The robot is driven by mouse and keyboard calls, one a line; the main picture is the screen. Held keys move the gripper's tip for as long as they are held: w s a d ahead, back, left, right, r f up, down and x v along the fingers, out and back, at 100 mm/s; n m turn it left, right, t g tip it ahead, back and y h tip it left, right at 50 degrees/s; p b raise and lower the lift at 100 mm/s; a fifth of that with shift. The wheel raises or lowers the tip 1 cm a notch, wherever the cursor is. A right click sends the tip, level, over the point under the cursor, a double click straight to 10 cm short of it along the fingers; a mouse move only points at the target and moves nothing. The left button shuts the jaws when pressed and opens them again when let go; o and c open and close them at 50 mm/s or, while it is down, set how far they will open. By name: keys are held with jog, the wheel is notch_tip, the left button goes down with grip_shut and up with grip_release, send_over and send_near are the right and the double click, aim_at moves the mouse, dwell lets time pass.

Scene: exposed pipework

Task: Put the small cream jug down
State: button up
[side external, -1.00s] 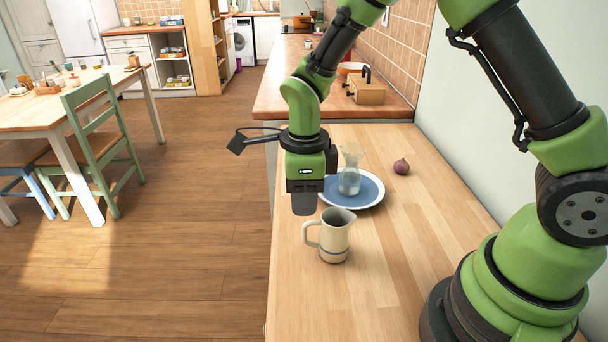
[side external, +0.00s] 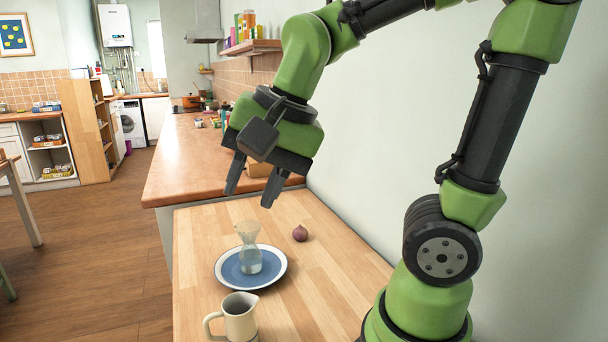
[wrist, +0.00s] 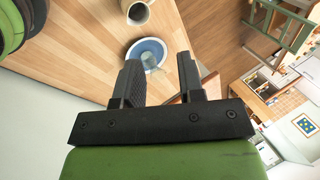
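The small cream jug (side external: 240,318) stands upright on the wooden worktop, near the bottom edge of the side view, its handle toward the left. The bottom of the picture cuts off its base. In the wrist view the jug (wrist: 137,12) shows at the top, partly cut off. My gripper (side external: 249,197) is open and empty, raised and tilted above the far part of the worktop, well apart from the jug. In the wrist view my gripper's two fingers (wrist: 160,62) are spread, with nothing between them.
A blue plate with a pale rim (side external: 228,280) lies just beyond the jug, with a glass carafe (side external: 250,260) upright on it. An onion (side external: 300,233) sits right of the plate. The worktop right of the jug is clear. A wall runs along the right.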

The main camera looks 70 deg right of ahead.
jog(key=s+r+n+t, duration=0.1)
jog(key=s+n+t, duration=0.1)
jog(key=s+n, duration=0.4)
jog(key=shift+s+r+n+t+y, duration=0.3)
jog(key=shift+r+n, duration=0.05)
jog(key=shift+n, duration=0.85)
